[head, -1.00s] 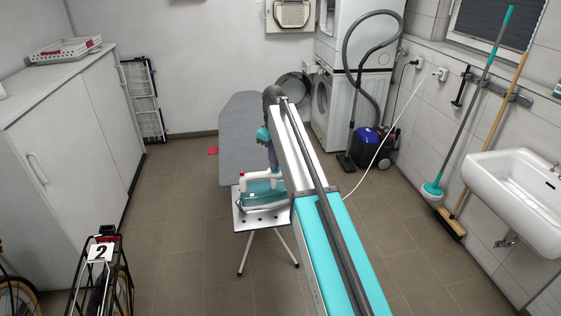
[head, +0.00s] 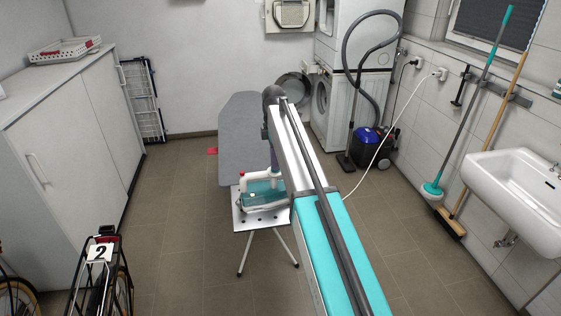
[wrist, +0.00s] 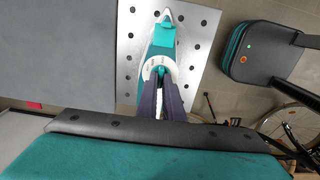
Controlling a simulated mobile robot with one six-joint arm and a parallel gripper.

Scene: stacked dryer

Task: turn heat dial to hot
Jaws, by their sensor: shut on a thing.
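The teal and white iron (head: 263,197) stands on the perforated metal plate (head: 243,221) at the near end of the ironing board. In the wrist view the iron (wrist: 164,37) is seen from above with its tip upward. Its round white heat dial (wrist: 148,68) has small marks that are too small to read. My gripper (wrist: 161,78) is shut on the dial, its dark fingers covering the dial's middle and lower part. In the head view my arm hides part of the gripper and the iron's right side.
The grey ironing board (head: 240,130) extends beyond the iron. A stacked washer and dryer (head: 350,105) and a vacuum cleaner (head: 367,147) stand at the back right.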

